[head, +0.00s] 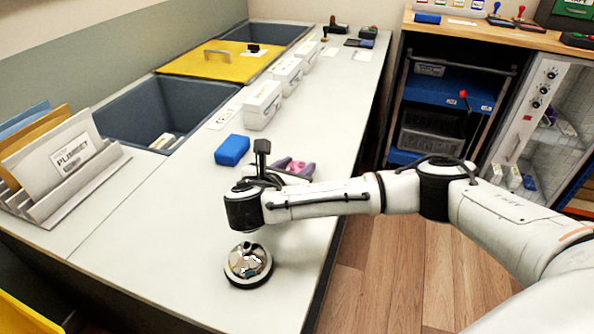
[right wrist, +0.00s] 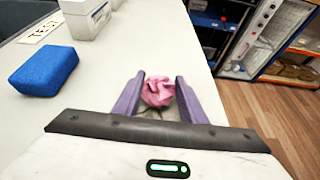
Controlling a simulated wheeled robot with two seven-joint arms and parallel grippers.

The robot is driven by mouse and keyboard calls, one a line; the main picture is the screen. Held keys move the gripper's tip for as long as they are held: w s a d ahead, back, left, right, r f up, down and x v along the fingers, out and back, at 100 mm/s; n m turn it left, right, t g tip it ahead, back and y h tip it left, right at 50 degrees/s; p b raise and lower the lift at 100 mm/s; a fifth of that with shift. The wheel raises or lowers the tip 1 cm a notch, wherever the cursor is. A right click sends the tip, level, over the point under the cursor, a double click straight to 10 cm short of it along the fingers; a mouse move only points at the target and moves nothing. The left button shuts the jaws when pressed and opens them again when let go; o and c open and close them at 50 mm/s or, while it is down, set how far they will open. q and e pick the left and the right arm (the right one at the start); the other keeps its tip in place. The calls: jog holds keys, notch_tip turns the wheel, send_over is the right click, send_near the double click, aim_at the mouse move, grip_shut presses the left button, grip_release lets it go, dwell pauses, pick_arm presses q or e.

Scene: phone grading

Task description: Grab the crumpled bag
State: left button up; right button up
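The crumpled bag (right wrist: 158,91) is a small pink crumpled lump between the two purple fingers of my right gripper (right wrist: 160,88) in the right wrist view. The fingers stand wide apart on either side of it; firm contact is not clear. In the head view the bag (head: 296,165) is a small pink patch by the purple fingers of my right gripper (head: 293,167), over the white table near its right edge. My wrist partly hides this spot. My left gripper is not in view.
A blue block (head: 232,150) lies left of the gripper. White boxes (head: 262,105) stand in a row behind it. A round metal device (head: 248,265) sits on the table (head: 150,230) in front. Grey bins (head: 160,105) and a file rack (head: 70,165) are at left.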

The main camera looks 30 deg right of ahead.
jog(key=c, duration=0.4)
